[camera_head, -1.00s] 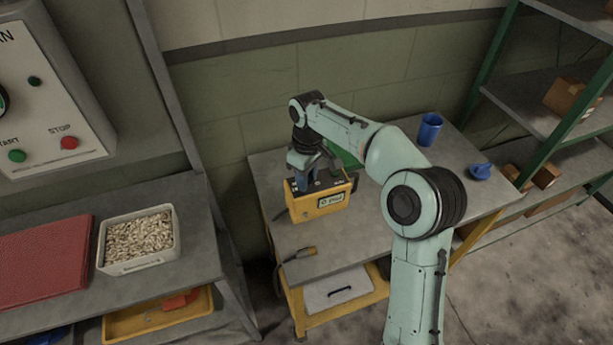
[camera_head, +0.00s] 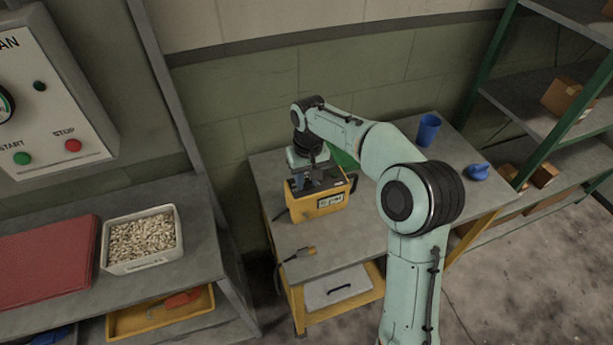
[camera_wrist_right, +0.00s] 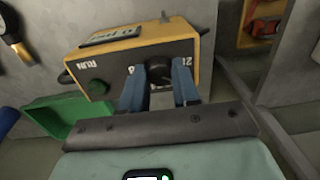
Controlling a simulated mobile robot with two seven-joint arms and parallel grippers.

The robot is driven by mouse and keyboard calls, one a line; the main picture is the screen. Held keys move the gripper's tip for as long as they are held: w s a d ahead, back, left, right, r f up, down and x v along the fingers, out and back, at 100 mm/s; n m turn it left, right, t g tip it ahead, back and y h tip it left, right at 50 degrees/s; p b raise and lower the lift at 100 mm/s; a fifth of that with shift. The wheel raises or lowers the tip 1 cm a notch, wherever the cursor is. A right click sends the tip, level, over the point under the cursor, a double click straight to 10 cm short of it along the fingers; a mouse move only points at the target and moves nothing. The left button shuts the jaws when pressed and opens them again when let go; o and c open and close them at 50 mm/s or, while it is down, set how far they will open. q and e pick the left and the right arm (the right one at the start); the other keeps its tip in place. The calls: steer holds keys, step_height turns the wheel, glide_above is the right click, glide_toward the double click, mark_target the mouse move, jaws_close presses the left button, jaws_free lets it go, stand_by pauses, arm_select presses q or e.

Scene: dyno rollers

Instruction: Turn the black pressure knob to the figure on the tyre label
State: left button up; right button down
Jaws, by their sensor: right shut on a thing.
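The yellow pressure box (camera_head: 319,204) stands on the grey worktable, with a small display on its front. In the right wrist view the box (camera_wrist_right: 190,49) shows a dark top panel with white lettering. The black knob (camera_wrist_right: 159,71) sits on that panel. My right gripper (camera_wrist_right: 160,88) has its blue fingers on both sides of the knob and is shut on it. In the head view my right gripper (camera_head: 311,178) is over the box and hides the knob. The knob's setting and the display figure are too small to read. No tyre label can be made out. My left gripper is not in view.
A green tray (camera_wrist_right: 70,115) lies beside the box. A blue cup (camera_head: 428,130) and a small blue object (camera_head: 478,172) stand on the table's right side. A hose with a brass end (camera_head: 300,255) lies at the front. A bin of pale pieces (camera_head: 143,240) stands on the left bench.

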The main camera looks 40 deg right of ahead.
mark_target(308, 181)
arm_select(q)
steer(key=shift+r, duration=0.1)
arm_select(e)
steer(key=shift+m, duration=0.4)
steer(key=c, duration=0.8)
jaws_free()
arm_select(q)
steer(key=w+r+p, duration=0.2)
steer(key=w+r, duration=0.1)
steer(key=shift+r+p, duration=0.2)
steer(key=shift+p, duration=0.1)
arm_select(e)
step_height(308, 181, up, 13)
steer(key=shift+d+r, duration=0.2)
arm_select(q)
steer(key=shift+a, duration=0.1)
arm_select(e)
steer(key=shift+s, duration=0.1)
